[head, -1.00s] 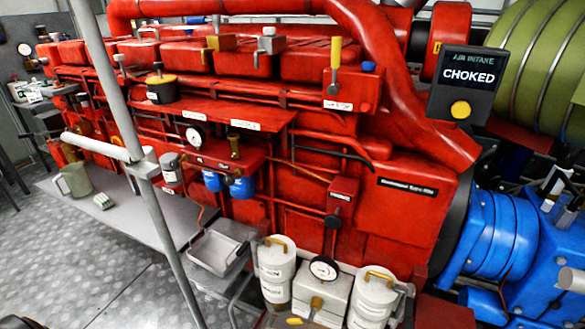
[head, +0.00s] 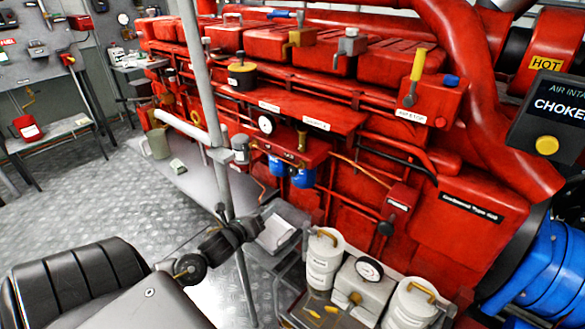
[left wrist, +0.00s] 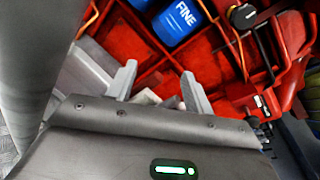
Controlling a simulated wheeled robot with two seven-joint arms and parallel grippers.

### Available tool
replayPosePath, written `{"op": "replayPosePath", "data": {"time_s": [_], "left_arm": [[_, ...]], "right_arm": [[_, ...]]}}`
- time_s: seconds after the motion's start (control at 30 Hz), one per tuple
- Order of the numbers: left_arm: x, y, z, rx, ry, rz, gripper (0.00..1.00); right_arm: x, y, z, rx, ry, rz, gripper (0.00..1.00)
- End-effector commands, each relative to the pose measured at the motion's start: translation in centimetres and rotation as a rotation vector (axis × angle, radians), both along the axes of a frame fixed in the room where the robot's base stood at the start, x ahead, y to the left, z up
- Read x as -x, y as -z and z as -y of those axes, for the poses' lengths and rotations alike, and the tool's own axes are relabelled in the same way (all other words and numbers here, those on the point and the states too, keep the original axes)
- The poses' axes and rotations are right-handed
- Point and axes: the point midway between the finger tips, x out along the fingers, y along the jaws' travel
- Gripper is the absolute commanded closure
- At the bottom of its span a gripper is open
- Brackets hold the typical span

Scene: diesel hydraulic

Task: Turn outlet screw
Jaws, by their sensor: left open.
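My left gripper (head: 262,222) reaches in from the bottom left in the head view, close to the grey tray (head: 277,236) below the filters. In the left wrist view my left gripper (left wrist: 158,92) is open, with nothing between its two pale fingers. The blue filter marked FINE (left wrist: 178,22) shows beyond the fingers. In the head view the two blue filters (head: 302,178) hang under a red head with a brass fitting (head: 302,142) and a round gauge (head: 266,124). I cannot tell which small fitting is the outlet screw. My right gripper is not in view.
A grey post (head: 195,70) with a side bar stands in front of the red engine (head: 460,215). White canisters (head: 323,258) and a gauge box (head: 357,285) stand at the lower right. A mug (head: 158,143) sits on the ledge. Checkered floor (head: 60,215) is open at left.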

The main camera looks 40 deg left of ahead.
Motion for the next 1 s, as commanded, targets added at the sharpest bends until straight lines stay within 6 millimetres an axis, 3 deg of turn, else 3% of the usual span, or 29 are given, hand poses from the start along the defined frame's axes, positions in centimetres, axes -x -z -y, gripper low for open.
{"op": "replayPosePath", "data": {"time_s": [0.03, 0.1, 0.2, 0.27, 0.57, 1.0], "left_arm": [[-0.3, -3.3, 0.8, -0.079, 0.04, 0.038, 0.48], [-0.5, -6.4, 1.7, -0.178, 0.083, 0.081, 0.48], [-0.6, -9.4, 2.6, -0.279, 0.119, 0.125, 0.48], [-0.6, -10.4, 3.0, -0.313, 0.13, 0.139, 0.48], [-1.6, -11.0, 3.1, -0.333, 0.133, 0.149, 0.48], [-9.0, -11.1, 2.9, -0.33, 0.132, 0.149, 0.48]], "right_arm": [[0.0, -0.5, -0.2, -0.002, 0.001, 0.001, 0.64], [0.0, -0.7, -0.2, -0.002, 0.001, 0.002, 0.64], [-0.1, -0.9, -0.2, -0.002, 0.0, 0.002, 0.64], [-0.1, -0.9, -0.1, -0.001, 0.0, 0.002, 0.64], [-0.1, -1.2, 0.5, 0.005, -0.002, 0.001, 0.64], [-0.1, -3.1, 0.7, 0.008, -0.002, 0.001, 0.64]]}}
